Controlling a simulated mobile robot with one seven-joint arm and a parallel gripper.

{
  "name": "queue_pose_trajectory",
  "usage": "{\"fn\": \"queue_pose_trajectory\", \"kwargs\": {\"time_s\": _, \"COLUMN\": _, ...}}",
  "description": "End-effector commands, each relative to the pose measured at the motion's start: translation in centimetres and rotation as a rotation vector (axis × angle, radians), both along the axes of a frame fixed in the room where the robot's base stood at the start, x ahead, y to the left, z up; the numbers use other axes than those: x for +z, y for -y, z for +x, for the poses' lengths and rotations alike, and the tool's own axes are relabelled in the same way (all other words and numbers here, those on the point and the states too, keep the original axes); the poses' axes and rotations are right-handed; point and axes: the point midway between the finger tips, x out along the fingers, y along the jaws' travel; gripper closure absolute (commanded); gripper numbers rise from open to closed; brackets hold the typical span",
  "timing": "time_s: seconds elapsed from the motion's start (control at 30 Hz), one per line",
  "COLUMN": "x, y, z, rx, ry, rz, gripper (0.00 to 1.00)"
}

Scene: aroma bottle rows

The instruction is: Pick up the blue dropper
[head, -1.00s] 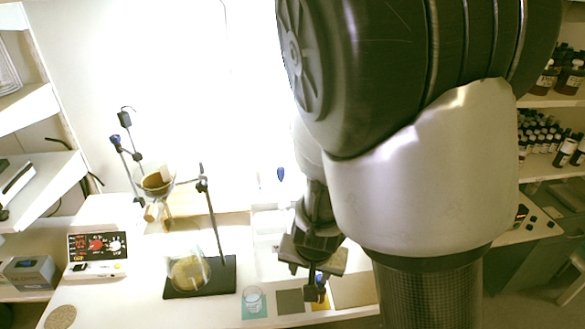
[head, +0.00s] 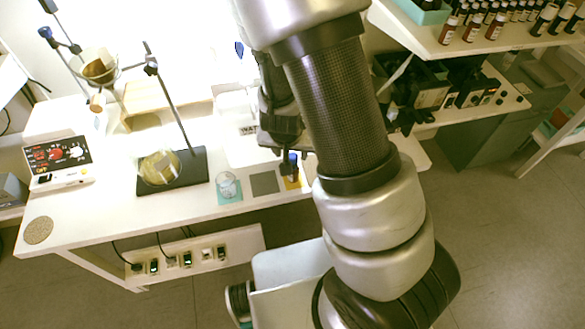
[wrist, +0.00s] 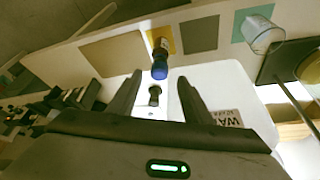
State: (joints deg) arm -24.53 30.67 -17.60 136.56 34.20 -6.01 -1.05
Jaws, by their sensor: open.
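The blue dropper tops a small brown bottle (wrist: 160,42); its blue cap (wrist: 160,68) points toward my gripper (wrist: 160,76). The bottle stands on a yellow square (wrist: 176,38). In the head view the blue dropper (head: 291,160) shows at the table's front edge, just below my gripper (head: 284,132). My gripper is open and empty. In the wrist view its fingers are spread to both sides of the cap, which appears around the level of the fingertips. I cannot tell whether the cap is between them in depth.
A grey square (head: 264,183) and a glass beaker (head: 228,186) on a teal square lie left of the bottle. A stand base (head: 172,172) with a flask is further left. A small dark item (wrist: 154,96) shows between my fingers. Shelves with bottles stand right.

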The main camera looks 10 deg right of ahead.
Motion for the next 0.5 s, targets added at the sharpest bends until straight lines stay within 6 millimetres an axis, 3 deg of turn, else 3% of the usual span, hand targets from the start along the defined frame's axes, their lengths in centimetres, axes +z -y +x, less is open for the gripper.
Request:
{"fn": "queue_pose_trajectory", "kwargs": {"time_s": 0.3, "x": -3.8, "y": 0.8, "z": 1.5, "rx": -0.002, "ry": -0.002, "rz": 0.001, "gripper": 0.55}}
{"fn": "queue_pose_trajectory", "kwargs": {"time_s": 0.5, "x": -4.8, "y": 1.0, "z": 2.0, "rx": 0.000, "ry": 0.000, "rz": 0.001, "gripper": 0.55}}
